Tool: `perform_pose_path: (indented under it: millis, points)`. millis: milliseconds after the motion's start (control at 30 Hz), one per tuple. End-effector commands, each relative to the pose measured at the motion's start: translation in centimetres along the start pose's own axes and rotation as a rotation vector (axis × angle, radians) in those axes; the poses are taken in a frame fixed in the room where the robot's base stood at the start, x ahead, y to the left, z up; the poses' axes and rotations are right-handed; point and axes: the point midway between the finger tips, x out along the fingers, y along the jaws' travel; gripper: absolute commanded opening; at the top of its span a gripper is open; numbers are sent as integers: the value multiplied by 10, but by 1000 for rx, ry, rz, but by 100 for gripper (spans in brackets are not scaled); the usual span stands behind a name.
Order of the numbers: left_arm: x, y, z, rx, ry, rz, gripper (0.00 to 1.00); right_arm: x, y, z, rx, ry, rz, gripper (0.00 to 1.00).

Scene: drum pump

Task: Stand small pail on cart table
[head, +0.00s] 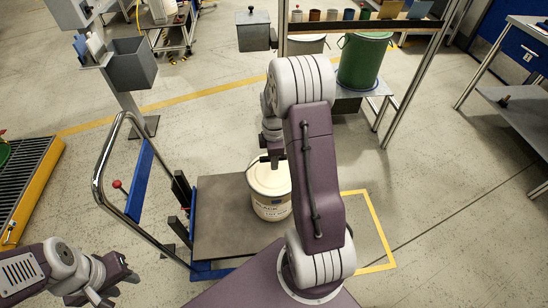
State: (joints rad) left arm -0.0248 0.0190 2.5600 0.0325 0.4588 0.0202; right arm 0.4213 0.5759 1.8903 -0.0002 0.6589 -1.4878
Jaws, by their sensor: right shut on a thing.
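The small pail (270,198) is cream-white with a printed label and stands upright over the right part of the cart table (222,212). The cart table is a dark flat plate with a blue frame and a push handle at its left. My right gripper (262,163) is shut on the pail at its top; my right arm hides part of the grip. Whether the pail's base touches the table cannot be told. My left gripper (124,286) is low at the left, apart from the cart, with its fingers spread and empty.
The cart's bent metal handle (101,178) rises left of the table. A green drum (361,62) stands on a bench behind. A grey bin (132,65) on a post is at the back left. A yellow-edged grate (28,180) lies far left. Open floor lies right.

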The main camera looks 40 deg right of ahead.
Motion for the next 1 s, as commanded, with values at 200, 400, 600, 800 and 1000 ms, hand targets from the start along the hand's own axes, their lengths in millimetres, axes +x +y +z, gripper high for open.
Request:
perform_pose_path:
  millis: [200,400,600,800,1000]
  points:
    - [0,0,0,0,0,0,36,2,-3,0,0,0,-10,42]
    - [0,0,0,0,0,0,36,0,-2,0,0,0,-7,42]
    - [-11,0,-1,0,0,0,36,-34,-1,0,0,0,-2,42]
    - [-23,0,-2,0,0,0,36,-86,0,0,0,0,-2,42]
    - [-28,0,-3,0,0,0,36,-115,0,0,0,0,-4,42]
